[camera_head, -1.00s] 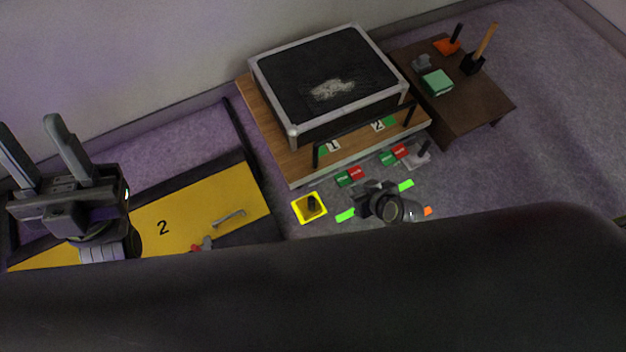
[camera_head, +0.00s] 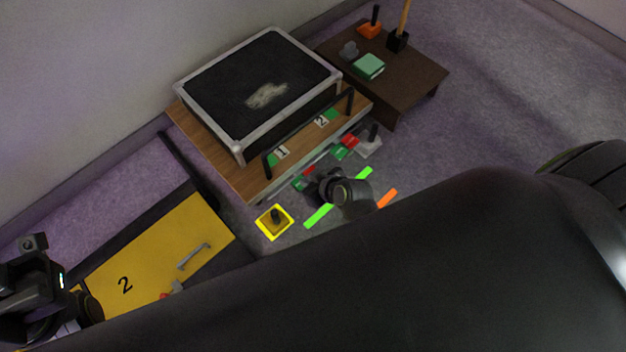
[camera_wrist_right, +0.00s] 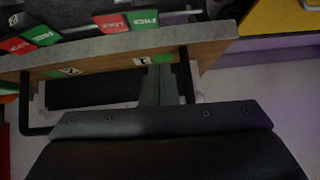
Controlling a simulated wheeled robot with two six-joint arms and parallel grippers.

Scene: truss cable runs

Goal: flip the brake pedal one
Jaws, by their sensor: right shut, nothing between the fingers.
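The wooden dolly (camera_head: 212,150) carries labels 1 (camera_head: 281,152) and 2 (camera_head: 322,120) on its front side. A red and green brake pedal (camera_head: 299,184) sits below label 1, partly hidden by my right gripper. It also shows at the top of the right wrist view (camera_wrist_right: 128,20), with red LOCK and green FREE halves. A second such pedal (camera_head: 345,146) sits below label 2; it also shows at left in the wrist view (camera_wrist_right: 30,38). My right gripper (camera_head: 322,186) is shut and empty, close beside pedal one; whether it touches cannot be told. My left gripper (camera_head: 32,280) is cut off at lower left.
A black case (camera_head: 262,88) stands on the dolly behind a dark front bar. A brown table (camera_head: 405,85) with small items is behind right. A yellow panel marked 2 (camera_head: 150,270) lies left. A yellow-framed square (camera_head: 274,222) and green strips are on the floor.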

